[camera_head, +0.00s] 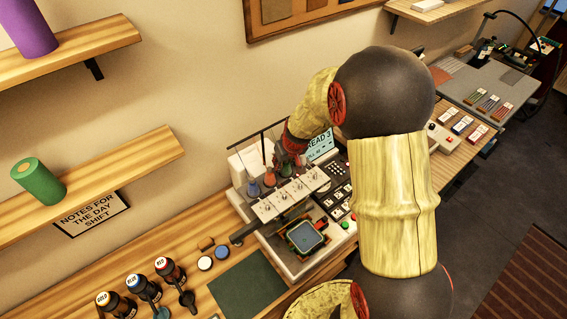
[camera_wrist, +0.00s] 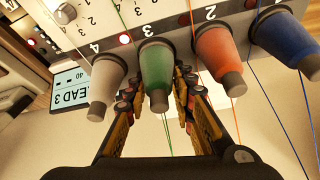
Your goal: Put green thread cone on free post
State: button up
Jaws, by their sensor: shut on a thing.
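In the wrist view the green thread cone (camera_wrist: 156,70) hangs in the picture between a grey-white cone (camera_wrist: 106,82) and an orange-red cone (camera_wrist: 219,58). Its wide end is against or very close to the machine's pale panel, beside the label 3. My gripper (camera_wrist: 158,92) is shut on the green cone, one finger on each side. Whether a post is inside the cone is hidden. A blue cone (camera_wrist: 287,38) is at the far right. In the head view my gripper (camera_head: 291,150) reaches down at the back of the embroidery machine (camera_head: 292,262). No bare post is visible.
Thin threads run past the cones. Needle heads (camera_head: 290,198) lie in front. Bottles (camera_head: 143,288) and a green mat (camera_head: 248,287) are on the table at left. Shelves (camera_head: 90,187) hang on the wall.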

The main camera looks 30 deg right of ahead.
jog(key=o, duration=1.1)
jog(key=shift+f, duration=0.1)
jog(key=shift+r+p, duration=0.3)
jog(key=shift+r, duration=0.25)
jog(key=s+a+r, duration=0.4)
jog(key=s+r, duration=0.4)
jog(key=r, duration=0.3)
jog(key=s+a+r, duration=0.4)
jog(key=s+r, duration=0.4)
jog(key=r, duration=0.3)
jog(key=shift+n+t, duration=0.3)
jog(key=shift+t, duration=0.3)
jog(key=s+a+r, duration=0.1)
jog(key=s, duration=0.3)
jog(key=s+a, duration=0.1)
jog(key=s, duration=0.3)
jog(key=s+a+r, duration=0.1)
jog(key=s, duration=0.3)
jog(key=shift+s+a+r, duration=0.2)
jog(key=shift+s+r, duration=0.1)
